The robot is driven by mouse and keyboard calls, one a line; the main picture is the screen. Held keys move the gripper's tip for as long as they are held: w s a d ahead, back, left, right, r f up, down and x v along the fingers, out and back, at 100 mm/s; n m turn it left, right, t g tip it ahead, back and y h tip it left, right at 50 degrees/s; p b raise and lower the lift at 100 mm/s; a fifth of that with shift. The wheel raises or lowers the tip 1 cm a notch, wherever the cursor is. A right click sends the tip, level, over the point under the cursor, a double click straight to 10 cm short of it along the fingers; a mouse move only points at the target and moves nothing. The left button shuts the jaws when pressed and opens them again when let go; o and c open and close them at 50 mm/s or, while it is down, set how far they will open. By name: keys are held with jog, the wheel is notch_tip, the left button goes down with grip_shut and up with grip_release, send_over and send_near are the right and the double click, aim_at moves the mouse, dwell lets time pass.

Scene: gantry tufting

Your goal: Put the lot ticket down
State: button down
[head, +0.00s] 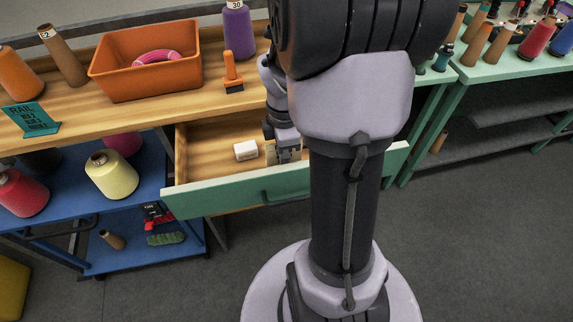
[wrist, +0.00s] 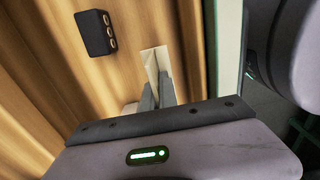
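The lot ticket is a cream slip (wrist: 154,58) jutting out beyond my fingertips in the wrist view. My gripper (wrist: 157,92) is shut on it, with the two grey fingers close together and the slip between them. In the head view my gripper (head: 286,152) points down inside an open wooden drawer (head: 205,135) with a green front. A pale edge of the ticket (head: 270,154) shows at its left. My arm hides the drawer's right part. I cannot tell whether the ticket touches the drawer floor.
A black block with round holes (wrist: 95,33) lies in the drawer. The bench above holds an orange bin (head: 148,85), an orange-handled tool (head: 232,75) and a purple cone (head: 239,30).

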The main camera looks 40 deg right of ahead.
notch_tip(320, 180, down, 3)
jog(key=shift+f+b, duration=0.15)
jog(key=shift+b, duration=0.45)
jog(key=shift+r, duration=0.2)
jog(key=c, duration=2)
grip_release()
jog(key=shift+f, duration=0.2)
jog(key=o, duration=0.3)
jog(key=shift+s, duration=0.1)
